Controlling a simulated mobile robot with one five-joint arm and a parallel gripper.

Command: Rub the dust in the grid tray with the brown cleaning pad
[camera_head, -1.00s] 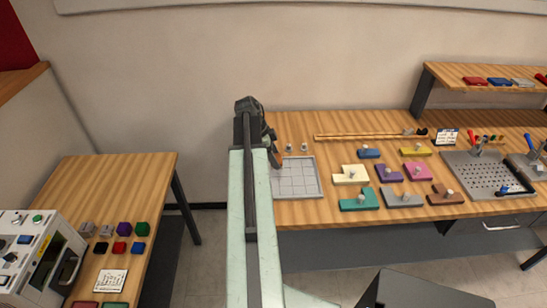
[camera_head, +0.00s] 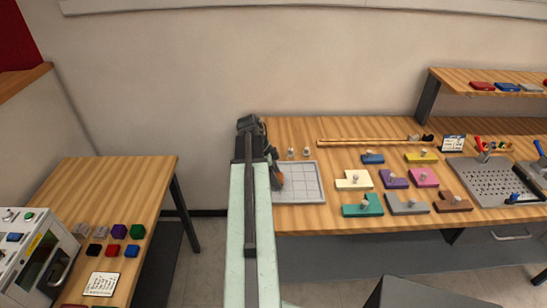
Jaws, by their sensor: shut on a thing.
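The grid tray (camera_head: 309,181) is a pale grey square with grid lines, lying on the left end of the wooden bench. My gripper (camera_head: 278,183) points down at the tray's left part, partly hidden by my own arm. It is shut on a small orange-brown thing, the brown cleaning pad (camera_head: 280,179), of which only a little shows. The pad is over or on the tray's left side; I cannot tell whether it touches the surface. Dust in the tray is too faint to make out.
Knobbed coloured pieces, such as the cream one (camera_head: 352,180) and teal one (camera_head: 361,206), lie right of the tray. Two small knobs (camera_head: 306,152) stand behind it. A long wooden rod (camera_head: 365,141) lies at the back. A perforated metal plate (camera_head: 489,180) is farther right.

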